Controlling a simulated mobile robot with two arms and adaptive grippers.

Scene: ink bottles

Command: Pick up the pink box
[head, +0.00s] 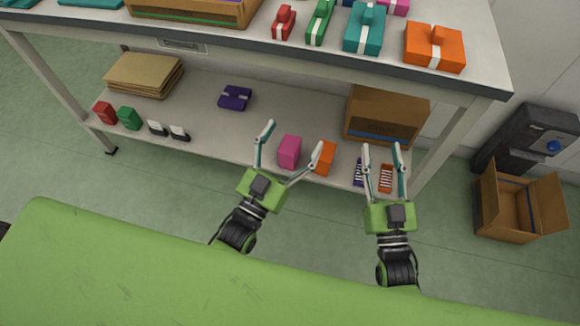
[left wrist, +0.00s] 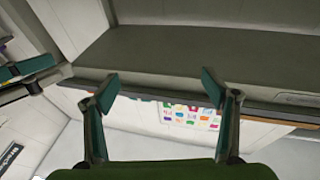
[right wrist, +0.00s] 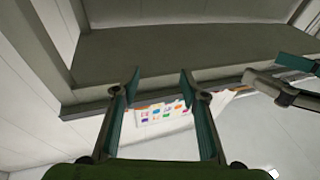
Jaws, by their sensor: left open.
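The pink box (head: 289,151) stands upright near the front edge of the lower shelf, just left of an orange box (head: 326,157). My left gripper (head: 296,138) is spread wide and empty, with the pink box between its fingers in the head view; I cannot tell how far apart they are in depth. Its open fingers also show in the left wrist view (left wrist: 160,86). My right gripper (head: 382,148) is open and empty, over striped items to the right. It also shows in the right wrist view (right wrist: 160,77). Neither wrist view shows the pink box.
The upper tabletop (head: 300,55) overhangs the lower shelf (head: 205,110). A cardboard box (head: 385,112) stands behind on the shelf's right. A purple item (head: 235,97) lies further left. An open carton (head: 520,205) is on the floor at right.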

